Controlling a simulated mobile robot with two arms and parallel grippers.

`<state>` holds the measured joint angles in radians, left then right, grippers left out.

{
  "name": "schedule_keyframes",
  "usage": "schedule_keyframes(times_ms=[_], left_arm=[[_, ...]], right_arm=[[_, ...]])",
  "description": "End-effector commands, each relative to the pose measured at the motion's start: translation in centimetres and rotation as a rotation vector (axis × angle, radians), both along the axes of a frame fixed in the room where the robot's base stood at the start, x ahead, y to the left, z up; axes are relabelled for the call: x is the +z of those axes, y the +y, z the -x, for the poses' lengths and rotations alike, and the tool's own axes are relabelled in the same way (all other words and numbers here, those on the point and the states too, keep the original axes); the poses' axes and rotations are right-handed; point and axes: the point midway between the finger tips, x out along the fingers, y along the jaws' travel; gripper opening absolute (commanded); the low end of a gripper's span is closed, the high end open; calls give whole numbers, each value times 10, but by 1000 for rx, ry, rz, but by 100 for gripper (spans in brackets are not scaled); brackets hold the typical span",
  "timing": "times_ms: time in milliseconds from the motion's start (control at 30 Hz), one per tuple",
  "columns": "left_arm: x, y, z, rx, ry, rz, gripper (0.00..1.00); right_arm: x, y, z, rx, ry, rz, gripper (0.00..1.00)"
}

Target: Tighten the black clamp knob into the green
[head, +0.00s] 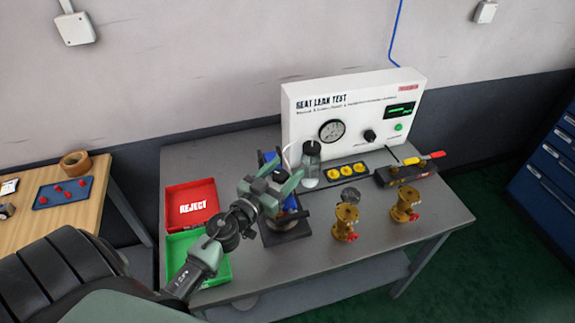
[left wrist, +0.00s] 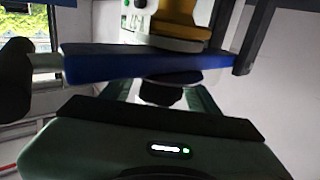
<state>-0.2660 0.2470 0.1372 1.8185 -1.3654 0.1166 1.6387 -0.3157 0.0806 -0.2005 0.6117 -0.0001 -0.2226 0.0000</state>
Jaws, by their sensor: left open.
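The clamp fixture stands on the bench, with a blue frame (head: 291,203) and a black base (head: 287,229). My left gripper (head: 272,184) is at its upper part and covers much of it in the head view. In the left wrist view a blue bar (left wrist: 140,67) runs across, with a brass valve part (left wrist: 178,22) on a pale disc above it. A dark round part, apparently the black clamp knob (left wrist: 160,95), is below the bar, between the open green fingers of my left gripper. Whether they touch it is unclear. I see no green mark on the clamp.
A red REJECT tray (head: 192,205) and a green tray (head: 218,272) lie left of the fixture. The SEAT LEAK TEST box (head: 350,110) stands behind. A bottle (head: 311,165) is close by; two brass valves (head: 345,222) (head: 405,205) stand to the right.

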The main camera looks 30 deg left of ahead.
Motion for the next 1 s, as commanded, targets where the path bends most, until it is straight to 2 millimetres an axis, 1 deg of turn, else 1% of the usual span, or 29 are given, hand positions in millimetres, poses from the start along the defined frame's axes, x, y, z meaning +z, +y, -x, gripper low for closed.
schedule_keyframes(times_ms=[33, 100, 233, 400, 467, 500, 567, 600, 633, 833, 1000], left_arm=[[1, 0, -5, 0, -1, 0, 60], [0, 0, -9, 0, 0, 0, 60], [0, -1, -12, 0, 0, 0, 60], [0, -1, -12, 0, 0, 0, 60], [0, -1, -12, 0, 0, 0, 44], [0, -1, -11, 0, 0, 0, 33], [0, -1, -11, 0, 0, 0, 16], [0, -1, -11, 0, 0, 0, 5], [0, -1, -11, 0, 0, 0, 0], [0, -1, -11, -11, 1, -1, 0], [-1, -2, -11, -64, 1, -1, 0]], right_arm=[[1, 0, -4, 0, -5, 0, 36], [2, 0, -12, 0, -15, 0, 36], [3, 1, -26, 0, -37, -3, 36], [3, 1, -27, 0, -40, -4, 36], [3, 1, -26, 0, -37, -3, 36], [3, 1, -24, 0, -35, -3, 36], [3, 1, -22, 0, -32, -3, 36], [3, 1, -20, 0, -30, -3, 36], [3, 1, -19, 0, -28, -2, 36], [2, 1, -16, -1, -23, -2, 36], [1, 1, -16, -1, -23, -2, 36]])
